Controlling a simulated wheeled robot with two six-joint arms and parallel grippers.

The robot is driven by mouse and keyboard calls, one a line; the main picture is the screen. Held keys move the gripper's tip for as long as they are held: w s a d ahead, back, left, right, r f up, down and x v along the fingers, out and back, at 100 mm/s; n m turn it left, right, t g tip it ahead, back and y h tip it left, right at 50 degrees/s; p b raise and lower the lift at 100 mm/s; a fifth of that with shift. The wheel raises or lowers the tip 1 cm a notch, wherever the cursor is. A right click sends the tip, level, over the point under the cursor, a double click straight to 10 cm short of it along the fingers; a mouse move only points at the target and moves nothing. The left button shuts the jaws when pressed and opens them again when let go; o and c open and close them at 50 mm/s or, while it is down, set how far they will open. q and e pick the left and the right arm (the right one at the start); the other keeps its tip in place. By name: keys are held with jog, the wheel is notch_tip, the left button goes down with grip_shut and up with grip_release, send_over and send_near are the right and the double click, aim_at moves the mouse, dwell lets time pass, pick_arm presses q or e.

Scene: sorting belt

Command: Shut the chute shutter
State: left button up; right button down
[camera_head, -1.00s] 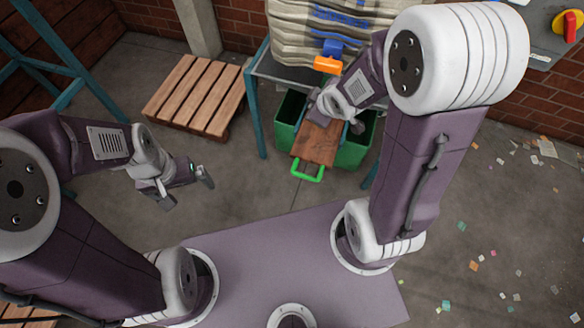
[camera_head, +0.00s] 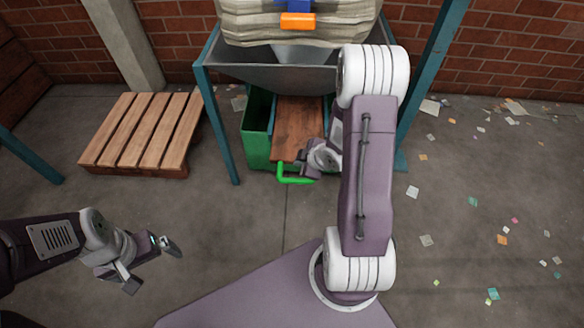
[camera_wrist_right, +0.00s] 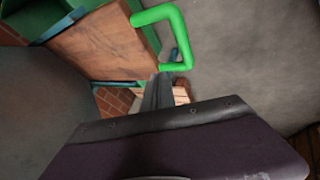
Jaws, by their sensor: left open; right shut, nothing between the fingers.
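The chute shutter is a brown wooden board (camera_head: 297,125) with a bright green handle (camera_head: 295,179) at its near end. It sticks out from under the grey metal hopper (camera_head: 270,72), above a green bin (camera_head: 257,135). My right gripper (camera_head: 310,170) is at the near end of the board by the handle, partly hidden by its own wrist. In the right wrist view the board (camera_wrist_right: 105,45) and handle (camera_wrist_right: 178,25) lie just beyond the finger (camera_wrist_right: 160,92); I cannot tell whether they touch. My left gripper (camera_head: 150,264) is open and empty, low at the left.
Teal legs (camera_head: 222,130) hold up the hopper, with a bulky sack (camera_head: 300,25) above it. A wooden pallet (camera_head: 142,132) lies at the left. Scraps of paper litter the floor at the right. The floor in front of the bin is clear.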

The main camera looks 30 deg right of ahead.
pick_arm(q)
notch_tip(320, 180, down, 5)
jog(key=b, duration=0.4)
jog(key=shift+r, duration=0.1)
pick_arm(e)
jog(key=x, duration=0.9)
jog(key=shift+f, duration=0.2)
jog(key=shift+w, duration=0.15)
